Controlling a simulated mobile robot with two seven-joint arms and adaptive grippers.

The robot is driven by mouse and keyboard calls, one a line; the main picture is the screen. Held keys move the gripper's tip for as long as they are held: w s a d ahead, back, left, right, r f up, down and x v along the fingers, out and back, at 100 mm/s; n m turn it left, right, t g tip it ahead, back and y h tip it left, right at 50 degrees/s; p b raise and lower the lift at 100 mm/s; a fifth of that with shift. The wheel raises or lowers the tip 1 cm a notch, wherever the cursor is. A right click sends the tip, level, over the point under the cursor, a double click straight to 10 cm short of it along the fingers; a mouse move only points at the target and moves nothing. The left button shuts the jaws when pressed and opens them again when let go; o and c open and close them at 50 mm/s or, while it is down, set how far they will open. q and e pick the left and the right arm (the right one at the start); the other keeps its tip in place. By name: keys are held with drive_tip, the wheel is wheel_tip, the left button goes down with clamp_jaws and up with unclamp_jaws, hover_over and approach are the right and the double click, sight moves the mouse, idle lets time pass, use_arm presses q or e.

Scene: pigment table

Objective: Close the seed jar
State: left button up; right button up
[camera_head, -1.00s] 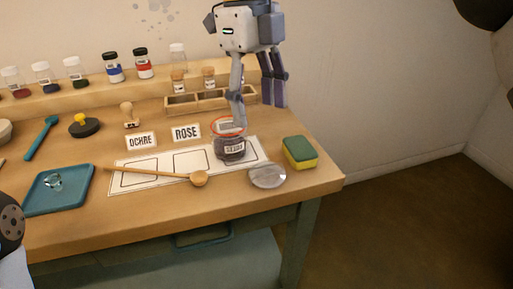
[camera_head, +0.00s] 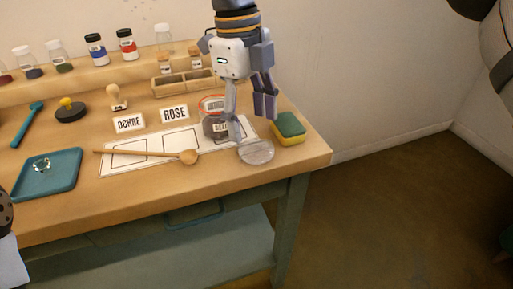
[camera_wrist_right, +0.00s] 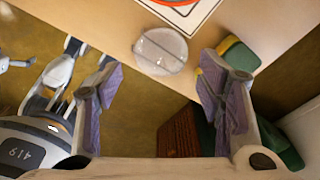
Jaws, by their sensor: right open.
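The seed jar (camera_head: 214,128), dark-filled with a label and a red ring at its open top, stands on the right part of the white mat. Its round, clear-grey lid (camera_head: 256,152) lies flat on the table in front and to the right of it. My right gripper (camera_head: 248,112) is open and empty, pointing down above the table between the jar and the sponge. One finger partly covers the jar. In the right wrist view the lid (camera_wrist_right: 160,50) lies beyond the gap between my open fingers (camera_wrist_right: 160,95), not touched.
A green-yellow sponge (camera_head: 289,128) sits right of the lid, near the table's right edge. A wooden spoon (camera_head: 150,154) lies across the mat (camera_head: 190,137). A wooden rack (camera_head: 180,84) stands behind. A teal tray (camera_head: 50,173) is at left.

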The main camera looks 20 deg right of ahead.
sight(257, 146)
drive_tip(key=f, duration=0.5)
drive_tip(key=shift+s+d+f, duration=0.1)
drive_tip(key=shift+s+d, duration=0.25)
drive_tip(key=shift+d, duration=0.05)
drive_tip(key=shift+c, duration=0.5)
drive_tip(key=c, duration=0.7)
